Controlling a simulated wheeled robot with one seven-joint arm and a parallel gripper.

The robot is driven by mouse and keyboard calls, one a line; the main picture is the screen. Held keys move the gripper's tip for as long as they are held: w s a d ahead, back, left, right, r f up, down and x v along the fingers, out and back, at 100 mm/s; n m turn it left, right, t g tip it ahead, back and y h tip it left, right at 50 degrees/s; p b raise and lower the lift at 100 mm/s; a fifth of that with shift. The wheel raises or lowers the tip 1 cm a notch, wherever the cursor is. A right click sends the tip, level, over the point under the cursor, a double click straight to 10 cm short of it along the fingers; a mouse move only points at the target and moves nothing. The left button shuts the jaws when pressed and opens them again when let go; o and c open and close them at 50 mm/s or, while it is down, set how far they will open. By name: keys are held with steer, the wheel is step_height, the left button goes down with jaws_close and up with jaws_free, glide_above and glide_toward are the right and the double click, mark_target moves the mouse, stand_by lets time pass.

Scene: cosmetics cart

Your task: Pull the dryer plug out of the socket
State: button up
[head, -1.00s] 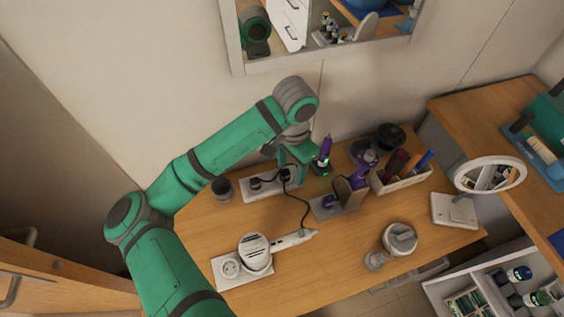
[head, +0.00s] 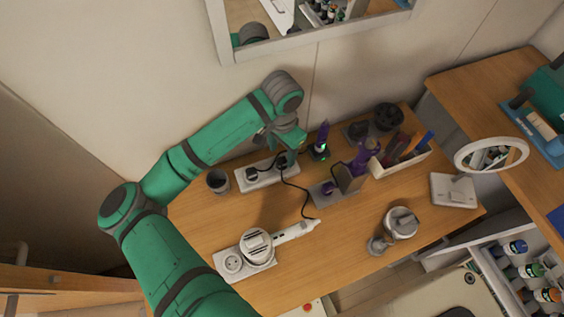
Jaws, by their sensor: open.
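The white power strip (head: 244,183) lies along the back of the wooden table, against the wall side. A dark plug (head: 252,174) sits in its left part. A black cord (head: 301,188) runs from the strip's right end to the handle of the white hair dryer (head: 294,231), which rests at the table's front left. My gripper (head: 285,158) is open, pointing down at the strip's right end, where the dryer cord starts. Its fingers largely hide the dryer plug there. I cannot tell whether they touch it.
A purple item with a green light (head: 321,147) stands close to the right of my gripper. A grey cup (head: 217,182) stands left of the strip. A holder with a purple device (head: 346,184), an organizer (head: 408,160) and a round mirror (head: 490,155) are further right.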

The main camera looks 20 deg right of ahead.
mark_target(282, 158)
steer(key=shift+a+f, duration=0.1)
steer(key=shift+f, duration=2.05)
steer(key=shift+w, duration=0.15)
steer(key=c, duration=1.1)
